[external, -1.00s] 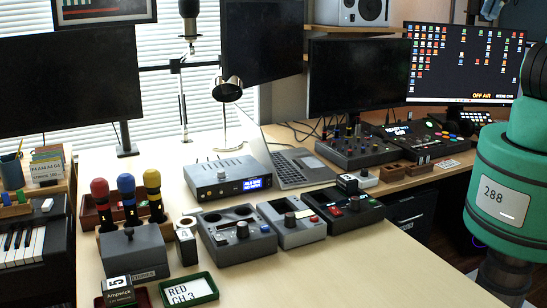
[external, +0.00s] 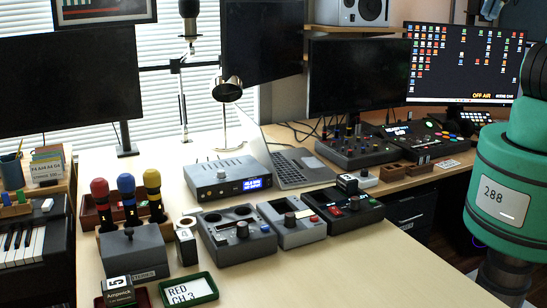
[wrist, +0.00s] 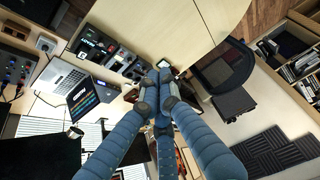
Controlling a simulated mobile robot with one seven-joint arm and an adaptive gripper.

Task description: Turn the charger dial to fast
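The external view shows only my green arm, at the right.
A grey box with a lit blue display (external: 228,176) and a laptop (external: 300,167) stand behind the units. The desk's front right (external: 350,270) is clear.

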